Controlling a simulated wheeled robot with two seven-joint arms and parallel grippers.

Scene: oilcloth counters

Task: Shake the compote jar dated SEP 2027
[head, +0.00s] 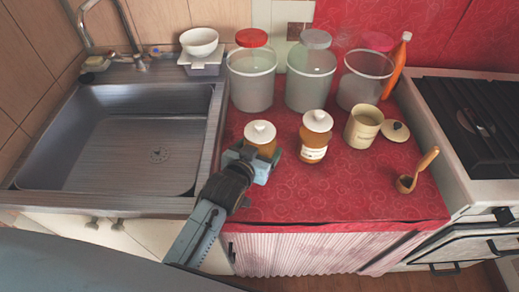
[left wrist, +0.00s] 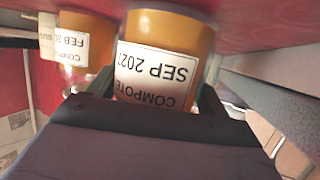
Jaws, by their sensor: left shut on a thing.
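The compote jar dated SEP 2027 (head: 260,134) has amber contents and a white lid. It stands upright on the red oilcloth, left of a second jar. Its label (left wrist: 156,75) reads COMPOTE, SEP 202 and a partly cut last digit, upside down in the left wrist view. My left gripper (head: 258,160) is shut on this jar from the front; the fingers hide its lower part in the head view. The second jar (head: 315,138) stands apart to the right; in the left wrist view its label (left wrist: 68,48) starts with FEB. My right gripper is not in view.
Three lidded tubs (head: 252,88) line the back. An open beige canister (head: 362,128), its loose lid (head: 395,131) and a wooden ladle (head: 417,172) stand to the right. The sink (head: 120,150) is left, the stove (head: 470,120) right. The front cloth is clear.

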